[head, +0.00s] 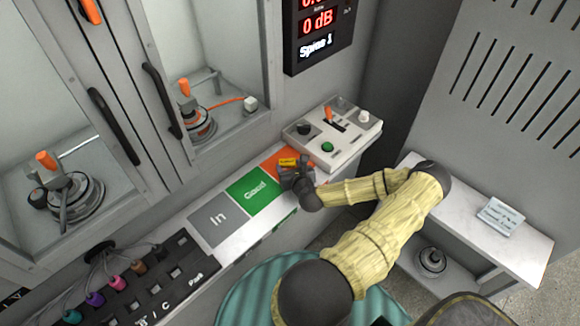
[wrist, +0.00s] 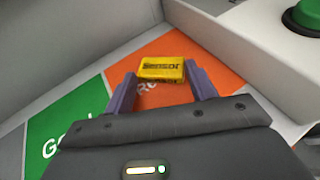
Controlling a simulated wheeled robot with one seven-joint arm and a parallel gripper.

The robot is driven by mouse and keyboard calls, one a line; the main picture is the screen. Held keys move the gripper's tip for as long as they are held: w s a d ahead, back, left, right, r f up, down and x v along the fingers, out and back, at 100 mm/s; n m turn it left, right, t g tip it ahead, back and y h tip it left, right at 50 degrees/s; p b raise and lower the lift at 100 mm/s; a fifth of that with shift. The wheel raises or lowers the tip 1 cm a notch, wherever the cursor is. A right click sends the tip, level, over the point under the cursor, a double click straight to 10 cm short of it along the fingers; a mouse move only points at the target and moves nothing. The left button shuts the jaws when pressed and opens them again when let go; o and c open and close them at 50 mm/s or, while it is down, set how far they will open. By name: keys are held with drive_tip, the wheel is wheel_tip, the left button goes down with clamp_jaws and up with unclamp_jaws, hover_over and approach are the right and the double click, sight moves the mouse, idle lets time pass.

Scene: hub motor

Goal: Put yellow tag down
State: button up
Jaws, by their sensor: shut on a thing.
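The yellow tag (wrist: 162,68), marked "Sensor", sits between the two purple fingertips of my gripper (wrist: 158,85) in the wrist view. My gripper is shut on it. Behind and under it in that view is the orange square (wrist: 210,72) with partly hidden white lettering. In the head view the yellow tag (head: 288,161) shows at the tip of my gripper (head: 289,168), over the orange square (head: 283,156). I cannot tell whether the tag touches the surface.
The green "Good" square (head: 254,188) and grey "In" square (head: 217,218) lie left of the orange one. A control box (head: 340,135) with a green button stands close on the right. A black rack (head: 150,290) with coloured plugs is at lower left.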

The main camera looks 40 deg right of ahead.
drive_tip(key=shift+f, duration=0.1)
drive_tip(key=o, duration=1)
drive_tip(key=v, duration=1.2)
drive_tip(key=shift+a+b, duration=0.1)
drive_tip(key=shift+b, duration=0.2)
